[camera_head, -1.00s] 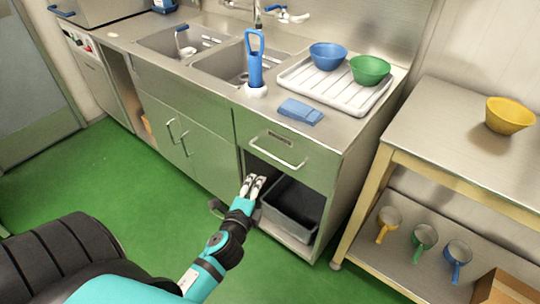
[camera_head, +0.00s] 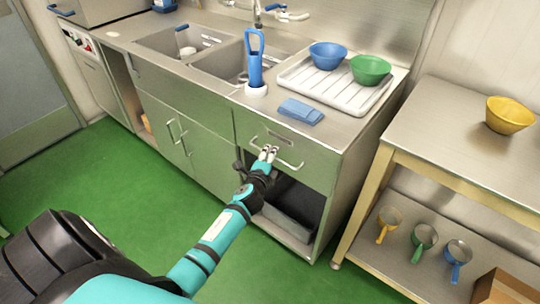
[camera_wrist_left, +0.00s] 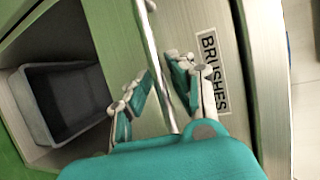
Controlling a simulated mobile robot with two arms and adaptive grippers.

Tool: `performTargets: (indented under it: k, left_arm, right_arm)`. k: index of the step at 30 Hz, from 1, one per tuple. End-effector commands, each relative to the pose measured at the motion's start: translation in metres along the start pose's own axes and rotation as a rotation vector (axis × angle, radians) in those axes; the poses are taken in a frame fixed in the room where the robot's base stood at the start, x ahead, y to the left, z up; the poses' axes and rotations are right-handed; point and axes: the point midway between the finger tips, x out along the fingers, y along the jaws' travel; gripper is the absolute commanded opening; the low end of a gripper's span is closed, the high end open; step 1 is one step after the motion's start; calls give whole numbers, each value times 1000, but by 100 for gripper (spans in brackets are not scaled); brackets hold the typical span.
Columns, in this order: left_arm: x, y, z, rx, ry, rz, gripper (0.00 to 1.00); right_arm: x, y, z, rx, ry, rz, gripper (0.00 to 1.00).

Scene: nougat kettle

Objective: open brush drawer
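The brush drawer (camera_head: 305,160) is shut, at the right end of the steel sink unit above an open compartment. Its bar handle (camera_head: 290,163) runs across the drawer front. In the left wrist view a label reading BRUSHES (camera_wrist_left: 212,72) is on the drawer front (camera_wrist_left: 240,90). My left gripper (camera_head: 268,153) is at the left part of the handle. In the left wrist view its fingers (camera_wrist_left: 160,95) are open, one on each side of the handle bar (camera_wrist_left: 158,60), with a visible gap between them. My right gripper is not in view.
A dark grey bin (camera_head: 290,208) stands in the open compartment below the drawer. Cupboard doors (camera_head: 185,150) are to the left. A side table (camera_head: 450,140) with scoops on its lower shelf stands to the right. Green floor is clear in front.

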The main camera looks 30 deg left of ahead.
Motion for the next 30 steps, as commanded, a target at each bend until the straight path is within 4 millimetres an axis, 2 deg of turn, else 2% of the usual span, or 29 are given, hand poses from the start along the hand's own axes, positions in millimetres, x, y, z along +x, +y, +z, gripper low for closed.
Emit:
performTargets:
  k: [6,11,30]
  left_arm:
    - [0,0,0,0,0,-1,20]
    - [0,0,0,0,0,-1,0]
    - [-1,2,0,-3,1,3,0]
  right_arm:
    - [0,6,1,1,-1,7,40]
    - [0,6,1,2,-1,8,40]
    - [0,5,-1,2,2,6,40]
